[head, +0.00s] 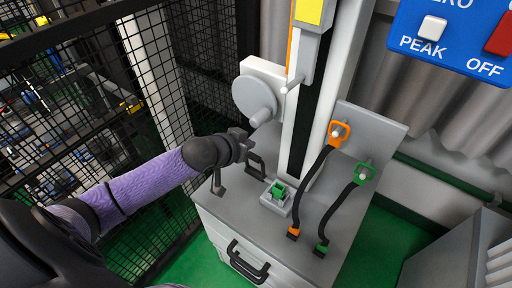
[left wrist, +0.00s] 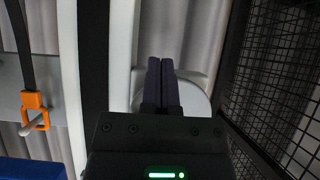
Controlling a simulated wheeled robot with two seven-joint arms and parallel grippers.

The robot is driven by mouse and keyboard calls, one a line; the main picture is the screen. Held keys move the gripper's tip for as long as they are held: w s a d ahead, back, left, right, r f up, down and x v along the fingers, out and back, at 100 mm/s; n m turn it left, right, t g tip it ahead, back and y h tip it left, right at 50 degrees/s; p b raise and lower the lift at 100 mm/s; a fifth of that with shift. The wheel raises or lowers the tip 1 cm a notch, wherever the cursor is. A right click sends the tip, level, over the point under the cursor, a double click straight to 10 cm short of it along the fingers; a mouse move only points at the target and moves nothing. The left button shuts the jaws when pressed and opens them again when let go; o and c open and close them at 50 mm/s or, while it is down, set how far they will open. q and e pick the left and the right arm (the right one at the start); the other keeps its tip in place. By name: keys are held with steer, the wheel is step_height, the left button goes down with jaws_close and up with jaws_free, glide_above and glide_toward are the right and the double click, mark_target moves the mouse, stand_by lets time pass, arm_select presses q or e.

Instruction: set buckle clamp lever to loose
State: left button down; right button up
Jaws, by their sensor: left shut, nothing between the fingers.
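My left gripper (head: 243,143) reaches in from the left, above the left part of the grey cabinet top. Its two dark fingers (left wrist: 161,82) are shut together with nothing between them in the left wrist view. A green block (head: 278,190) sits in a small grey fixture at the tower's foot. I cannot tell which part is the buckle clamp lever. My right gripper is not in view.
The white tower column (head: 299,120) and a round grey disc (head: 254,97) stand close behind the gripper. An orange-ended cable (head: 338,130) and a green-ended cable (head: 363,173) hang on the right panel. Black mesh fencing (head: 210,60) is at left.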

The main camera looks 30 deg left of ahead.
arm_select(q)
steer(key=shift+f, duration=0.1)
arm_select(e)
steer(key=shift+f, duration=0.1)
arm_select(q)
steer(key=w+f+b, duration=0.1)
steer(key=f, duration=0.1)
steer(key=w+f+b, duration=0.4)
steer(key=shift+d+f, duration=0.2)
steer(key=shift+f, duration=0.05)
steer(key=shift+s+f, duration=0.15)
steer(key=shift+s, duration=0.15)
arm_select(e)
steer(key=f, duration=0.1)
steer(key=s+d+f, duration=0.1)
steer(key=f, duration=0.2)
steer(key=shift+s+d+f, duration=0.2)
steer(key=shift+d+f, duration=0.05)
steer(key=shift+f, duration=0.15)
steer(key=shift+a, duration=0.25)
